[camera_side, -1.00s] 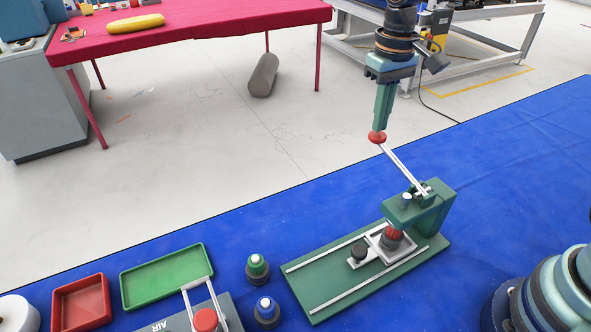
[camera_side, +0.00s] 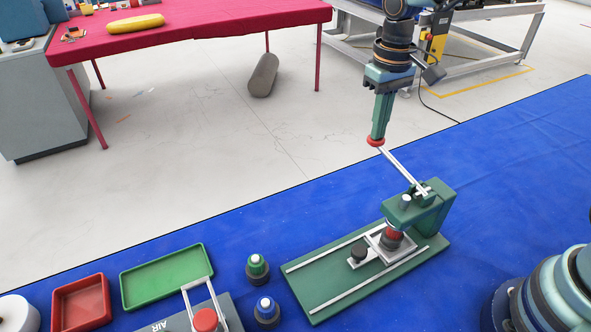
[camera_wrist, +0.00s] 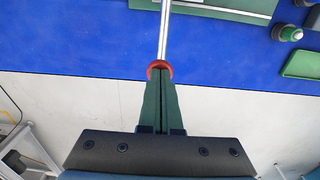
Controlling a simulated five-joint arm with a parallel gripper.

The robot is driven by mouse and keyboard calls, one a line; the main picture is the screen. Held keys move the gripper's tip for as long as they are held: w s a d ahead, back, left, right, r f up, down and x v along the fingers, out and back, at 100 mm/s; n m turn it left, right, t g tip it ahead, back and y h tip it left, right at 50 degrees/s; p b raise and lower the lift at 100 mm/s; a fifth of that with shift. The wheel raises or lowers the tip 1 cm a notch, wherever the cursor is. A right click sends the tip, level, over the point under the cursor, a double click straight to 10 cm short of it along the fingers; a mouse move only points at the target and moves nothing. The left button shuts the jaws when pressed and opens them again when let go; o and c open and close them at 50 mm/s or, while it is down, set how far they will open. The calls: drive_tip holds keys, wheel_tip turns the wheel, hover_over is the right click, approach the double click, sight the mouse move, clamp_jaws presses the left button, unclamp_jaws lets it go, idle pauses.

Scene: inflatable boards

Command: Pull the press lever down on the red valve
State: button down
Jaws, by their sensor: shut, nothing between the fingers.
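The green press (camera_side: 437,217) stands on a green base plate (camera_side: 330,296) with two silver rails. Its silver lever (camera_side: 404,170) slopes up to the left and ends in a red knob (camera_side: 376,141). My gripper (camera_side: 377,136) is shut and empty, with its fingertips pointing down onto the top of the knob. In the wrist view, the fingertips (camera_wrist: 160,72) meet the red knob (camera_wrist: 159,65) and partly cover it.
Green-topped (camera_side: 257,266) and blue-topped (camera_side: 266,310) valves stand left of the base plate. A green tray (camera_side: 127,297), a red tray (camera_side: 60,306) and a grey AIR unit (camera_side: 178,324) lie further left.

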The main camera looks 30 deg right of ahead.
drive_tip(key=shift+s+f, duration=0.1)
drive_tip(key=shift+f, duration=1.45)
idle(0.4)
drive_tip(key=shift+r, duration=4.7)
drive_tip(key=s+d+r+t, duration=0.1)
drive_tip(key=s+d+t, duration=0.4)
drive_tip(key=s, duration=0.6)
drive_tip(key=shift+d+r+t, duration=0.15)
drive_tip(key=shift+d+t, duration=0.15)
drive_tip(key=shift+d, duration=0.2)
